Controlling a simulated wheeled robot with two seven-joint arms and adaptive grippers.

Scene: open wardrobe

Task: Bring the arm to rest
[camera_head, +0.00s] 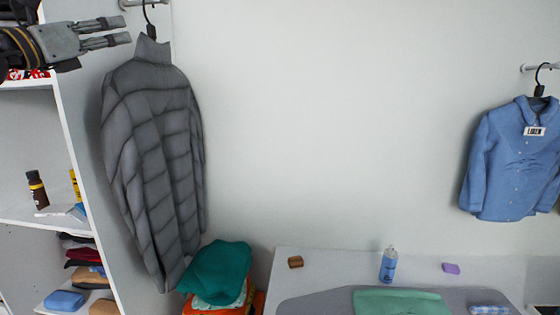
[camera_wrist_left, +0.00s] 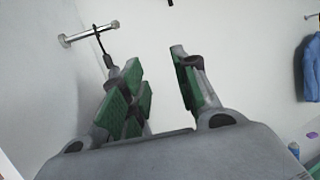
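My left gripper (camera_head: 118,33) comes in at the top left in the head view, beside the collar of a grey padded jacket (camera_head: 155,150). The jacket hangs on a black hanger (camera_head: 150,20) from a short wall rail (camera_head: 135,4). In the left wrist view the gripper (camera_wrist_left: 160,78) has its fingers apart with bare wall between them. The rail (camera_wrist_left: 88,34) and hanger (camera_wrist_left: 101,42) show beyond the left finger; the jacket is hidden there. My right gripper is in neither view.
A white shelf unit (camera_head: 60,135) with bottles and folded clothes stands at the left. A blue shirt (camera_head: 512,160) hangs at the right. Below, an ironing board (camera_head: 310,303) stands by a white table (camera_head: 330,260) holding a blue bottle (camera_head: 388,264). The middle wall is clear.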

